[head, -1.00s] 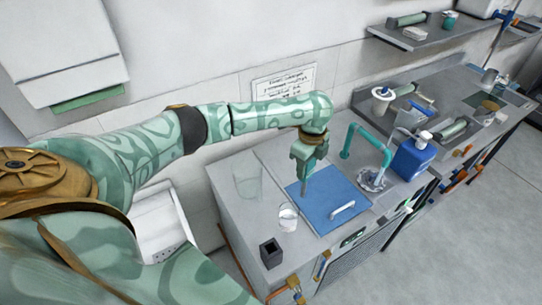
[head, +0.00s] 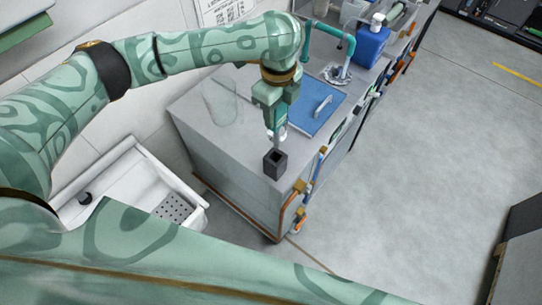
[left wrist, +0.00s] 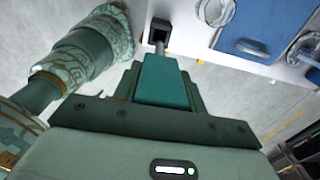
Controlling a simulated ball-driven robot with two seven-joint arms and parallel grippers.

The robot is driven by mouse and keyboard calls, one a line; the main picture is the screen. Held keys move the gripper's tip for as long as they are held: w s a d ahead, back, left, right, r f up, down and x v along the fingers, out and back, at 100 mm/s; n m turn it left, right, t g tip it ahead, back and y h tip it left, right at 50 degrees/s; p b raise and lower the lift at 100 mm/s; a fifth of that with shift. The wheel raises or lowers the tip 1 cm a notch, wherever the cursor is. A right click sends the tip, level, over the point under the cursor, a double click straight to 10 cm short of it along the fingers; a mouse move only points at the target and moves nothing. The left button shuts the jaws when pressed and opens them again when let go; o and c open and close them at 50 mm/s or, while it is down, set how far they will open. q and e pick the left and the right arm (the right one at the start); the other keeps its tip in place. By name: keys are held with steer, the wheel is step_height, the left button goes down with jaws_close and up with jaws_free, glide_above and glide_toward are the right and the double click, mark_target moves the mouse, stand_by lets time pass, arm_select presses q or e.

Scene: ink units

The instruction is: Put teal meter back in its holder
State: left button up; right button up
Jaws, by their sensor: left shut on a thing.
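My left gripper (head: 277,118) is shut on the teal meter, which points down with its thin grey probe below the jaws. In the left wrist view the teal meter body (left wrist: 165,80) sits between the fingers, its grey probe (left wrist: 160,48) reaching toward the holder. The holder is a small dark square block with an open top (head: 275,164), near the counter's front left corner; it also shows in the left wrist view (left wrist: 160,27). The probe tip is at or just above the holder's opening; I cannot tell if it is inside. My right gripper is not in view.
A clear glass beaker (head: 221,103) stands left of the gripper on the grey counter (head: 205,133). A blue panel with a white handle (head: 306,119) lies behind, near a teal faucet (head: 331,33) and blue bottle (head: 371,42). A white basin (head: 140,180) is at lower left.

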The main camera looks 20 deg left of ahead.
arm_select(q)
steer(key=b, duration=0.2)
glide_above(276, 147)
steer(key=f, duration=0.8)
steer(key=shift+w+a+f, duration=0.25)
steer(key=shift+w+f, duration=0.05)
steer(key=shift+f, duration=0.1)
steer(key=shift+w+f, duration=0.1)
steer(key=shift+f, duration=0.5)
step_height(276, 147, down, 5)
steer(key=shift+r+b, duration=0.2)
steer(key=shift+b, duration=0.75)
steer(key=shift+r, duration=0.1)
steer(key=o, duration=1)
step_height(276, 147, up, 11)
steer(key=p, duration=0.3)
steer(key=shift+p, duration=0.3)
steer(key=shift+r, duration=0.55)
